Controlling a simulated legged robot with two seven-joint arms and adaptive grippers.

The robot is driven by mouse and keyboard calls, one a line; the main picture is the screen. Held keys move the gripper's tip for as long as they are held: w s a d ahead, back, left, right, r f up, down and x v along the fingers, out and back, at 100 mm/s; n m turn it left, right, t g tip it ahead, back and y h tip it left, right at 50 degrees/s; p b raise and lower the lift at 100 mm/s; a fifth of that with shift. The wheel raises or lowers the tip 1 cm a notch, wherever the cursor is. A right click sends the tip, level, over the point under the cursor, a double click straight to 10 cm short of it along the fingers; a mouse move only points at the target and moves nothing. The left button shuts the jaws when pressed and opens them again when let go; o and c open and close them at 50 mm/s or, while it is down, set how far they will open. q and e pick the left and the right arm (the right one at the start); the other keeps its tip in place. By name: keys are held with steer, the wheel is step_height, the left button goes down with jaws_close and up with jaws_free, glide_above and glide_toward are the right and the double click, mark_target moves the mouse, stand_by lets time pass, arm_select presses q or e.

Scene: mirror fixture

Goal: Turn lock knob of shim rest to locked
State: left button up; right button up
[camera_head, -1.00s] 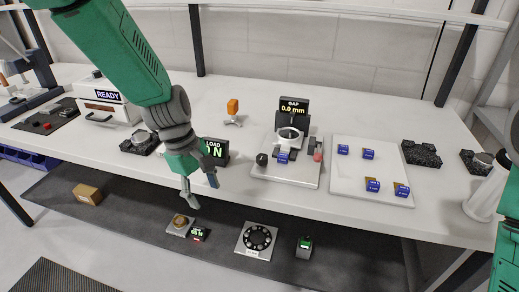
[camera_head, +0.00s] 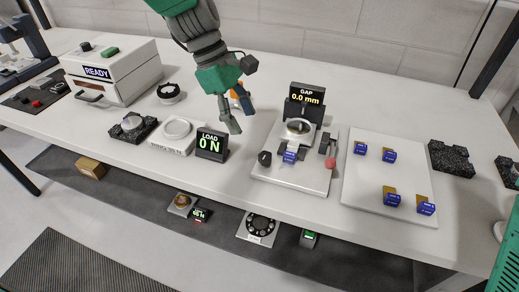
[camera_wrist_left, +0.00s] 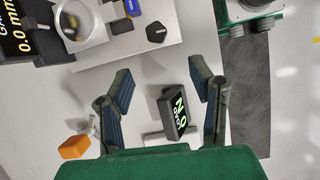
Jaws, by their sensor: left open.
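The fixture with the GAP 0.0 mm display (camera_head: 307,94) stands on a pale base plate (camera_head: 318,187) right of the table's middle. A black pointed knob (camera_head: 265,158) sits at the plate's left front corner; it also shows in the left wrist view (camera_wrist_left: 157,33). I cannot read any lock marking by it. A blue-tagged piece (camera_head: 290,157) lies at the fixture's front. My left gripper (camera_head: 240,117) is open and empty, above the table to the left of and behind the knob. In the wrist view the knob lies beyond its fingertips (camera_wrist_left: 161,78). My right gripper is out of view.
The LOAD 0 N display (camera_head: 211,145) stands left of the fixture, near the left gripper. An orange-topped piece (camera_wrist_left: 74,147) is close by. A red-ended lever (camera_head: 331,162) is on the plate's right. A white board (camera_head: 370,203) holds several blue-tagged pieces.

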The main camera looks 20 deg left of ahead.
mark_target(265, 155)
arm_select(q)
steer(key=x, duration=0.3)
steer(key=d+x, duration=0.1)
steer(key=x, duration=0.3)
steer(key=d+x, duration=0.1)
steer(key=x, duration=0.2)
steer(key=shift+w+r+b, duration=0.15)
steer(key=shift+r+b, duration=0.05)
steer(key=shift+b, duration=0.1)
steer(key=shift+a+f, duration=0.4)
steer(key=shift+a, duration=0.1)
steer(key=shift+a+f, duration=0.1)
steer(key=shift+a, duration=0.15)
steer(key=shift+d, duration=0.7)
jaws_close()
steer(key=shift+d, duration=0.15)
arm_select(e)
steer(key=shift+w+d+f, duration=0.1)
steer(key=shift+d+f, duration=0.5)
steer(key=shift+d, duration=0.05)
arm_select(q)
steer(key=shift+a, duration=0.3)
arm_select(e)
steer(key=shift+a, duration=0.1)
